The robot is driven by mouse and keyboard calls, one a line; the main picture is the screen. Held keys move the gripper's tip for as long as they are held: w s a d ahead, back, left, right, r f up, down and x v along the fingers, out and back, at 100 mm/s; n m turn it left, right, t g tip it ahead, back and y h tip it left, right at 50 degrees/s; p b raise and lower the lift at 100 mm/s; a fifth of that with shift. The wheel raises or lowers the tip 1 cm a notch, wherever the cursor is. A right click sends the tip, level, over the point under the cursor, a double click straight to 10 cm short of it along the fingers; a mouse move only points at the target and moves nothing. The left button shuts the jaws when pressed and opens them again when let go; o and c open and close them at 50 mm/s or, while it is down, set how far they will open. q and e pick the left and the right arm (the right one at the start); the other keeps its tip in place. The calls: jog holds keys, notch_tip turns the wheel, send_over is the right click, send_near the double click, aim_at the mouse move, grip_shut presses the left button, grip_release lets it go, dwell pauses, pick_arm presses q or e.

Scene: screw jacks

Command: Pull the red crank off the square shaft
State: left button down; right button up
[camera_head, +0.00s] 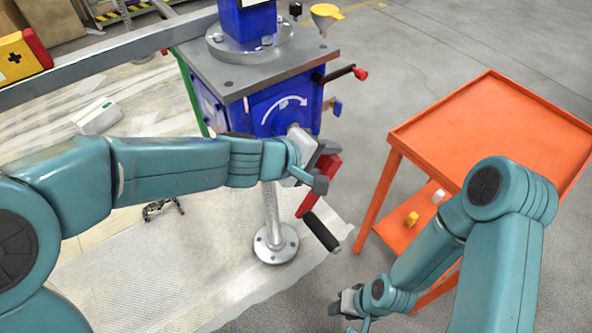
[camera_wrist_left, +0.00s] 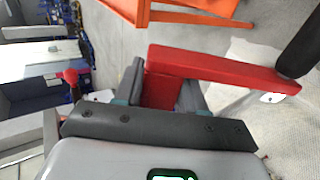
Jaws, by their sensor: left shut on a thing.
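The red crank (camera_head: 320,186) has a red arm and a black handle (camera_head: 321,232) that hangs down toward the lower right. My left gripper (camera_head: 322,165) is shut on the crank near its upper end, in front of the blue gearbox (camera_head: 272,107). In the left wrist view, the red crank (camera_wrist_left: 215,68) runs to the right from between the fingers of my left gripper (camera_wrist_left: 160,90). The square shaft is hidden, so I cannot tell whether the crank is still on it. My right gripper (camera_head: 350,303) is low at the bottom, away from the crank; its jaw opening is unclear.
An orange table (camera_head: 490,135) with a lower shelf stands at the right. A round metal foot (camera_head: 276,243) on a post stands below the gearbox. A black lever with a red knob (camera_head: 360,73) sticks out at the gearbox's right. A grey rail (camera_head: 110,58) crosses the upper left.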

pick_arm(q)
jog(key=shift+s+d, duration=0.2)
jog(key=shift+s, duration=0.05)
jog(key=s+d+b, duration=0.1)
jog(key=s, duration=0.1)
jog(key=s+d+b, duration=0.1)
jog(key=s+d, duration=0.1)
jog(key=shift+s+b, duration=0.15)
jog(key=shift+b, duration=0.25)
jog(key=shift+d, duration=0.1)
